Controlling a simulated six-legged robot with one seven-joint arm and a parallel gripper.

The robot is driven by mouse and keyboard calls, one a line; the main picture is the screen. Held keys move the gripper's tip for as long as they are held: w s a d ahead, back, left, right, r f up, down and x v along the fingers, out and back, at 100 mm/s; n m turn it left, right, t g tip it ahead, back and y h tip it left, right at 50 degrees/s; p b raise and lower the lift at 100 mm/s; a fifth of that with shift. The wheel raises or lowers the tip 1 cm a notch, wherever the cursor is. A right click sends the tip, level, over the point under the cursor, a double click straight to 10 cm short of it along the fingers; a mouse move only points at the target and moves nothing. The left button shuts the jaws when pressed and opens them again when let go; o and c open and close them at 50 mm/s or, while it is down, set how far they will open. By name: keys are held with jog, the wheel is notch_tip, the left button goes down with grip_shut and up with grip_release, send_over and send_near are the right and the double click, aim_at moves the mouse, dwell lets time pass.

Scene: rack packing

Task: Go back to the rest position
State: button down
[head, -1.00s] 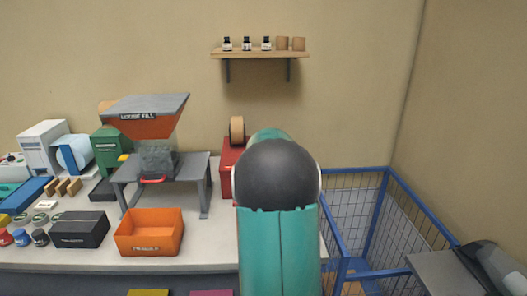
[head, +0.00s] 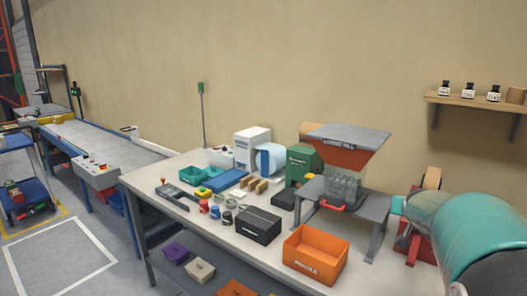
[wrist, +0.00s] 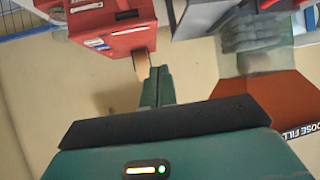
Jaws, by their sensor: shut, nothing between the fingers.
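My gripper (wrist: 158,72) shows in the wrist view, its teal fingers together and empty. It points towards a red tape dispenser (wrist: 115,28), which appears upside down; I cannot tell whether they touch. The loose fill hopper (wrist: 265,110) is at the right of that view, also upside down. The red dispenser (head: 408,240) is partly hidden there behind my arm.
The packing bench (head: 190,230) holds an orange bin (head: 315,255), a black box (head: 259,226) and a grey stand (head: 375,212) under the hopper (head: 345,148). A wall shelf (head: 480,102) with bottles is at the right. A conveyor (head: 100,142) runs at the left, with open floor before it.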

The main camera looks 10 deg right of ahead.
jog(key=s+a+n+g+y, duration=0.15)
jog(key=s+a, duration=0.25)
jog(key=a, duration=0.6)
jog(key=s+a+n+y, duration=0.2)
jog(key=s+a, duration=0.3)
jog(key=a, duration=0.5)
jog(key=s+a+n+y, duration=0.2)
jog(key=s+a, duration=0.2)
jog(key=a, duration=0.6)
jog(key=s+a+f+n+g+y, duration=0.2)
jog(key=s+a+f, duration=0.2)
jog(key=s+a, duration=0.3)
jog(key=shift+s+a+f, duration=0.15)
jog(key=shift+s, duration=1.05)
jog(key=shift+w, duration=0.1)
